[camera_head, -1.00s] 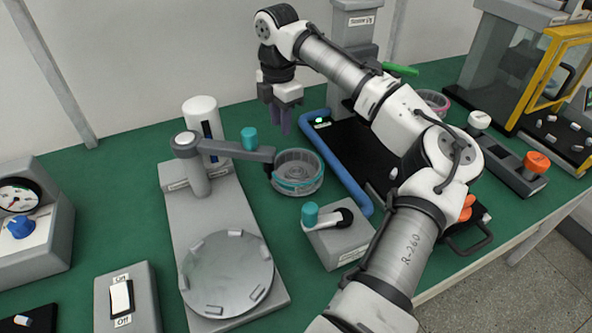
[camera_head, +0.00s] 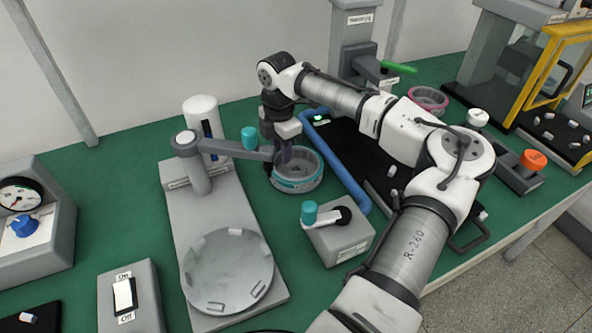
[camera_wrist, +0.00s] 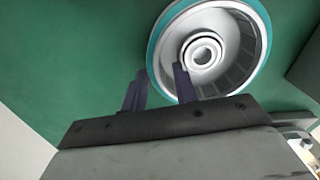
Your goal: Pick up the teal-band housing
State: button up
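The teal-band housing (camera_head: 297,172) is a round, open grey ring with a teal band. It rests on the green table, beside the end of the grey swing arm of the fixture. My gripper (camera_head: 286,153) points down at its left rear rim. In the wrist view the housing (camera_wrist: 228,79) shows its hollow inside and central hub.
The fixture's swing arm (camera_head: 235,154) with a teal knob is close left of my gripper. A grey block with a lever (camera_head: 334,238) stands in front. A blue-edged black tray (camera_head: 345,172) lies right. A pink-band housing (camera_head: 428,98) sits farther back.

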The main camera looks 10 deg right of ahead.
grip_shut()
jog(key=shift+r, duration=0.15)
